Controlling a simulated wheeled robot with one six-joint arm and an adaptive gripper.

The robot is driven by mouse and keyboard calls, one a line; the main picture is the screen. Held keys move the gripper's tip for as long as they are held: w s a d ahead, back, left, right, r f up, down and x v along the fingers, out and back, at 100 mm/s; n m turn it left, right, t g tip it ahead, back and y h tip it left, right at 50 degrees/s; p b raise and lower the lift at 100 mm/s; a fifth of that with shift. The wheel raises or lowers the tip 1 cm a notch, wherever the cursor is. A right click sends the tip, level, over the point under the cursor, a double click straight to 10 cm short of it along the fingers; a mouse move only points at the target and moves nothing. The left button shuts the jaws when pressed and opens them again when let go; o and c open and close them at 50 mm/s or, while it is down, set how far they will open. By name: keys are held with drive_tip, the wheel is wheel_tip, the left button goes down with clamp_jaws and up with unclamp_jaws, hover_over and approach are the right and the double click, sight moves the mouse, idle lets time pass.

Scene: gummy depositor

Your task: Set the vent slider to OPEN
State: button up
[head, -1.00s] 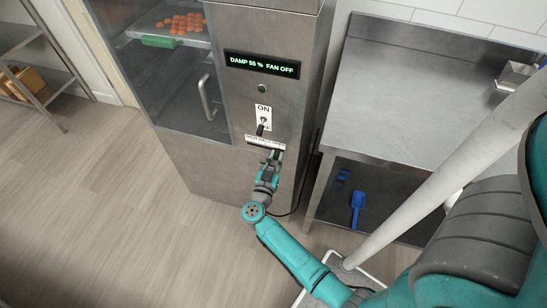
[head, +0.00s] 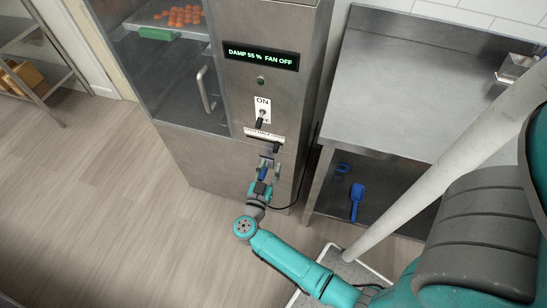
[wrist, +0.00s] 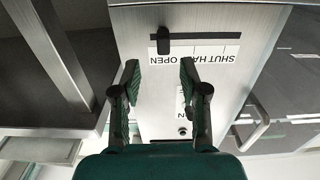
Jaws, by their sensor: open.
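The vent slider's black knob (head: 277,147) stands at the right end of its slot, below the white label strip (head: 264,135) on the steel cabinet. In the wrist view, which is upside down, the knob (wrist: 163,42) is at the OPEN end of the label, far from SHUT. My gripper (head: 268,164) is just below and in front of the knob. In the wrist view my gripper (wrist: 160,72) is open and empty, its fingers apart on either side of the knob's line, with the knob beyond the tips. They appear clear of it.
A switch (head: 262,115) marked ON sits above the slider. The display (head: 261,57) reads DAMP 55 % FAN OFF. A glass door with a handle (head: 206,90) is to the left. A steel table (head: 375,85) stands to the right, with a blue scoop (head: 356,200) on its shelf.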

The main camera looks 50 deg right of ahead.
drive_tip(key=shift+v, duration=2.45)
drive_tip(key=shift+s, duration=0.1)
drive_tip(key=s+a+r+n+t+y, duration=0.3)
drive_tip(key=s+a+r+n+y, duration=0.1)
drive_tip(key=s, duration=0.4)
drive_tip(key=s+a+r+n+t+y, duration=0.2)
drive_tip(key=s+a+r+n+y, duration=0.3)
drive_tip(key=s, duration=0.4)
drive_tip(key=s+a+r+n+t+y, duration=0.3)
drive_tip(key=s+a+r+n+y, duration=0.2)
drive_tip(key=s+a+r+y, duration=0.2)
drive_tip(key=shift+s+r+t+y, duration=0.3)
drive_tip(key=shift+s+r+y, duration=0.2)
drive_tip(key=shift+s, duration=0.4)
